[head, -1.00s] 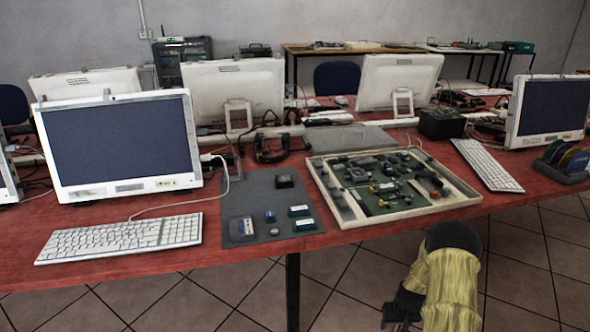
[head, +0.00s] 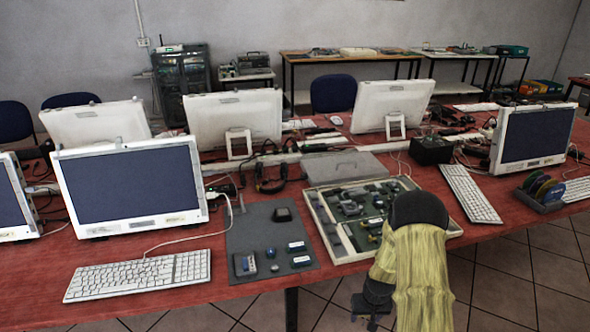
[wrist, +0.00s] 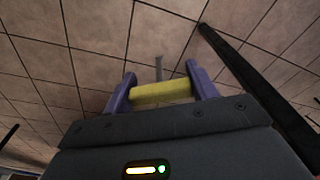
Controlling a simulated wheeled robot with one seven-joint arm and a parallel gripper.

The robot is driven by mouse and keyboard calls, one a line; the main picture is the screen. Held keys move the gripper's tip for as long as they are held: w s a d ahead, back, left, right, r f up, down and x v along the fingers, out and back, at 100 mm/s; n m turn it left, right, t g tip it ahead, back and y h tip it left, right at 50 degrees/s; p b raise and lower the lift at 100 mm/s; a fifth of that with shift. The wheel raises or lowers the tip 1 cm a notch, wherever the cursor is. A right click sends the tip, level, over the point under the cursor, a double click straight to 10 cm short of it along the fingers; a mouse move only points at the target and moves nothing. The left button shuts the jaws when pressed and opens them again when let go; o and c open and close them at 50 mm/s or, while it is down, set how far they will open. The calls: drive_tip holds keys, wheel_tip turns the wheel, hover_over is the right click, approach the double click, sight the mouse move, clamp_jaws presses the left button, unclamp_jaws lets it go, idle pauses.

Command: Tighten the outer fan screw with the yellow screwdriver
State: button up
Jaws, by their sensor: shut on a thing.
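My gripper (wrist: 160,85) is shut on the yellow handle of the screwdriver (wrist: 162,93). The handle lies crosswise between its two purple fingers in the wrist view. A thin grey piece (wrist: 158,68) shows just beyond the handle; I cannot tell if it is the shaft. In the head view my gripper (head: 371,322) is low, in front of the table's front edge, and the screwdriver cannot be made out. A shallow tray (head: 327,228) of electronic parts lies on the table beyond my arm, which covers its front right part. I cannot make out the fan or its outer screw.
The red table (head: 250,292) has monitors behind and a white keyboard (head: 140,274) at left. A grey mat (head: 255,237) with small parts lies left of the tray. A dark bar (wrist: 250,70), perhaps a table leg, crosses the wrist view's right side above tiled floor.

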drive_tip(key=s+a+r+p, duration=0.2)
drive_tip(key=a+r+p, duration=0.1)
drive_tip(key=r+p, duration=0.3)
drive_tip(key=s+a+r+p, duration=0.1)
drive_tip(key=a+r+p, duration=0.2)
drive_tip(key=r+p, duration=0.3)
wheel_tip(320, 180, up, 5)
drive_tip(key=shift+s+a+p, duration=0.25)
drive_tip(key=shift+s+p, duration=0.05)
drive_tip(key=shift+s, duration=0.1)
drive_tip(key=shift+w+d, duration=0.15)
